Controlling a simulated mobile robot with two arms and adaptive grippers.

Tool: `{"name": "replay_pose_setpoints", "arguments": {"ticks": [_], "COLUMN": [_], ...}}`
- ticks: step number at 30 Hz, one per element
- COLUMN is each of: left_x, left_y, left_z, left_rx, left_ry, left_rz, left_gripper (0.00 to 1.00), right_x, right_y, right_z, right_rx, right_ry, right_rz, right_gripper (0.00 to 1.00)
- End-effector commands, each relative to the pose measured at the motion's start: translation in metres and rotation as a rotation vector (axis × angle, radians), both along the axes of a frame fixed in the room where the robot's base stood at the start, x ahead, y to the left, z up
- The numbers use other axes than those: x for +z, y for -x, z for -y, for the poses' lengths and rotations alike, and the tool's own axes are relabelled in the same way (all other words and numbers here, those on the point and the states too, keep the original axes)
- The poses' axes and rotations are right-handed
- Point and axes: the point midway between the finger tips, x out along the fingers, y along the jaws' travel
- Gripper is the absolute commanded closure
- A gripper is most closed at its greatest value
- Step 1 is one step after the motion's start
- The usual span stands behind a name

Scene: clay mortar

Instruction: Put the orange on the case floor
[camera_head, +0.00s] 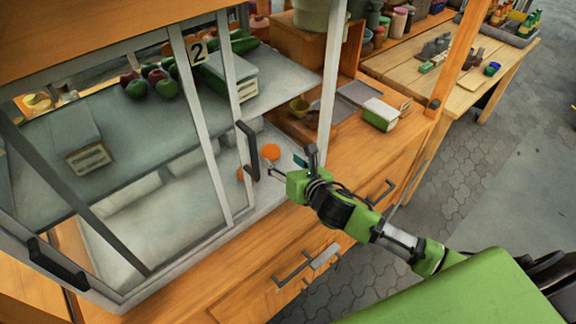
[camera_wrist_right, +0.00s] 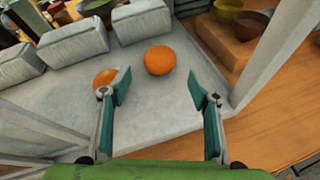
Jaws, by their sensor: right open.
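An orange (camera_head: 270,152) shows at the case's open right side in the head view. In the right wrist view the orange (camera_wrist_right: 159,60) appears to rest on the pale grey case floor (camera_wrist_right: 150,118). A second orange-coloured round shape (camera_wrist_right: 104,78) is partly hidden by the left finger; I cannot tell whether it is another fruit or a reflection. My right gripper (camera_wrist_right: 160,92) is open and empty, its fingers spread just short of the orange. It reaches into the opening in the head view (camera_head: 272,171). My left gripper is not in view.
The glass door's dark handle (camera_head: 248,150) and a pale post (camera_head: 328,80) flank my right gripper. Pale blocks (camera_wrist_right: 72,44) stand behind the orange. The upper shelf (camera_head: 130,125) holds apples and green vegetables.

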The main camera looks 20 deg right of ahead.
Motion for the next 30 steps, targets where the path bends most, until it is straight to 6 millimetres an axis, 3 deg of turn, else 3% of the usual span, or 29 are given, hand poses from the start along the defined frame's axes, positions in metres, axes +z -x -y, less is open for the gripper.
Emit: {"name": "replay_pose_setpoints", "arguments": {"ticks": [7, 30], "left_x": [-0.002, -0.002], "left_y": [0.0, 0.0], "left_z": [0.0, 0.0], "left_rx": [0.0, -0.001], "left_ry": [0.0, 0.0], "left_rz": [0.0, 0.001], "left_gripper": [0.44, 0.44], "right_x": [0.008, 0.009], "right_y": [0.02, 0.021], "right_z": [0.003, 0.003], "right_rx": [-0.001, -0.001], "right_ry": [0.0, 0.0], "right_rz": [0.0, 0.0], "right_gripper": [0.44, 0.44]}}
